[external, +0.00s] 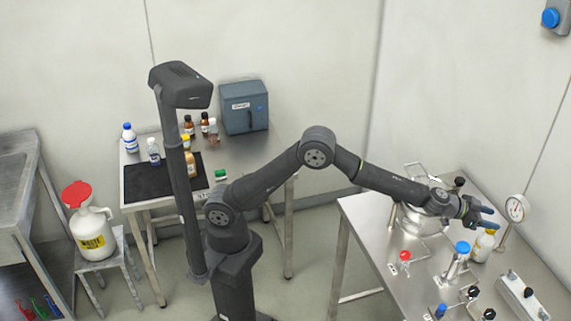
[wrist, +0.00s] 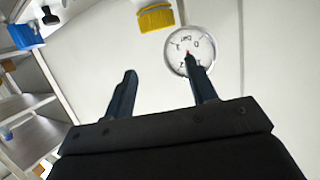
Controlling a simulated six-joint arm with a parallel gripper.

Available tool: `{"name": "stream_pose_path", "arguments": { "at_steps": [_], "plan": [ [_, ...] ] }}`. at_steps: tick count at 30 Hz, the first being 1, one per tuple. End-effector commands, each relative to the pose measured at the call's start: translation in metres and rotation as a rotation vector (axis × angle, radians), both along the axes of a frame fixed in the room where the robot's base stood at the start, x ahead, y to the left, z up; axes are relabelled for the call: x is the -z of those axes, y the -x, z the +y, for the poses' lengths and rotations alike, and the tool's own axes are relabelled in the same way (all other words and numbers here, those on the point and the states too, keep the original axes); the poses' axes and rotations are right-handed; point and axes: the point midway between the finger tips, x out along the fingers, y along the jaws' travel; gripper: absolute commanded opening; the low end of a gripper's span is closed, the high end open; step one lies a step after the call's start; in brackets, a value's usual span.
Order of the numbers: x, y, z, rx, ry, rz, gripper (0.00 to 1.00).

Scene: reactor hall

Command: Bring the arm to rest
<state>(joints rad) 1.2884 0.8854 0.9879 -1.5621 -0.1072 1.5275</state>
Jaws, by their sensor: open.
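My arm stretches to the right over the steel bench (external: 375,235) in the external view. My gripper (external: 490,216) is at its end, above the bench and close to a white bottle with a yellow cap (external: 483,245). In the wrist view my gripper (wrist: 163,80) shows two dark fingers spread apart with nothing between them. A round dial gauge (wrist: 190,50) shows behind the right fingertip, and it stands just right of the gripper in the external view (external: 516,208).
A steel vessel (external: 423,220) stands under my forearm. A red-knobbed valve (external: 405,257), a blue-capped fitting (external: 461,250) and a switch box (external: 522,295) are on the bench. Another table with bottles (external: 190,170) and a white jug (external: 92,235) are at left.

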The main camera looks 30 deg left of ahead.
Motion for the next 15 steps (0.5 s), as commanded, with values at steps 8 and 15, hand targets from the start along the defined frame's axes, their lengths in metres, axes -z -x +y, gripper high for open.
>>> {"name": "stream_pose_path", "arguments": {
  "at_steps": [8, 15],
  "plan": [
    [0.012, 0.0, 0.0, 0.001, -0.001, 0.0, 0.52],
    [0.024, 0.0, 0.0, 0.001, -0.003, -0.001, 0.52]
  ]
}}
